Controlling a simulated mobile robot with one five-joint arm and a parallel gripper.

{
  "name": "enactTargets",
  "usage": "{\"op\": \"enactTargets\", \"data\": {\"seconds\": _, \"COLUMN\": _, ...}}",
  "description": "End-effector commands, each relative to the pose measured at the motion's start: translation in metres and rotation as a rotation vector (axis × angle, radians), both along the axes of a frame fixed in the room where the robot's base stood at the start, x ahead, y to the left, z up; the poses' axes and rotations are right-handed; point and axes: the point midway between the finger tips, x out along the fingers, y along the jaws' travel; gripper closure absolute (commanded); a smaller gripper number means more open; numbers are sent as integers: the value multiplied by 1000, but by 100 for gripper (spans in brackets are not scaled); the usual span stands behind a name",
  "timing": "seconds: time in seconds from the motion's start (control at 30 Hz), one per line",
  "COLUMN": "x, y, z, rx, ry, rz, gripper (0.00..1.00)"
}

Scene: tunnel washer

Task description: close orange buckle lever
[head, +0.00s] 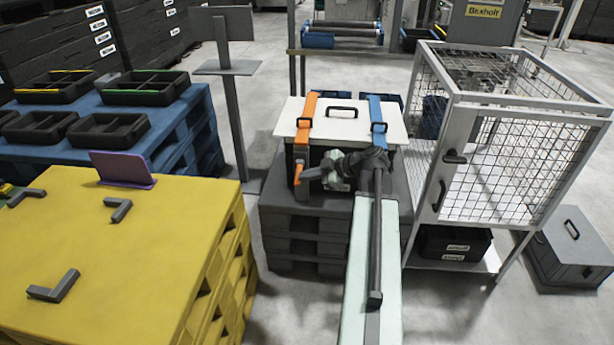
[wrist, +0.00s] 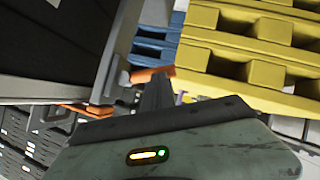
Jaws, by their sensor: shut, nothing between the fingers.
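The orange strap (head: 306,112) runs over the white lid of a grey case and down its front. The orange buckle lever (head: 298,172) is low on the case front, below the strap; its exact angle is hard to tell. My gripper (head: 308,175) is shut and empty, pointing left in front of the case, with its tips just right of the lever. In the wrist view my gripper's fingers (wrist: 156,92) reach up close to an orange piece (wrist: 150,75), which looks like the lever. I cannot tell whether they touch. My wrist hides part of the case front.
The white lid (head: 345,122) has a black handle and a blue strap (head: 377,115). The case stands on a dark pallet stack (head: 305,222). A wire cage (head: 505,150) is close on the right. A yellow pallet table (head: 150,235) stands left, with floor between.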

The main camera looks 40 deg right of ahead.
Motion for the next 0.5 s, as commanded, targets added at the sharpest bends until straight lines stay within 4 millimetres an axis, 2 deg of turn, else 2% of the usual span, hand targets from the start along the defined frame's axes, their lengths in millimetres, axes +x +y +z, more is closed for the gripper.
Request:
{"op": "enactTargets", "data": {"seconds": 0.03, "x": 2, "y": 7, "z": 6, "rx": 8, "ry": -6, "rz": 12, "gripper": 100}}
{"op": "enactTargets", "data": {"seconds": 0.17, "x": -2, "y": 11, "z": 28, "rx": 9, "ry": -6, "rz": 14, "gripper": 100}}
{"op": "enactTargets", "data": {"seconds": 0.27, "x": -10, "y": 11, "z": 52, "rx": 6, "ry": -5, "rz": 10, "gripper": 100}}
{"op": "enactTargets", "data": {"seconds": 0.5, "x": -60, "y": -24, "z": 78, "rx": 5, "ry": -4, "rz": -2, "gripper": 100}}
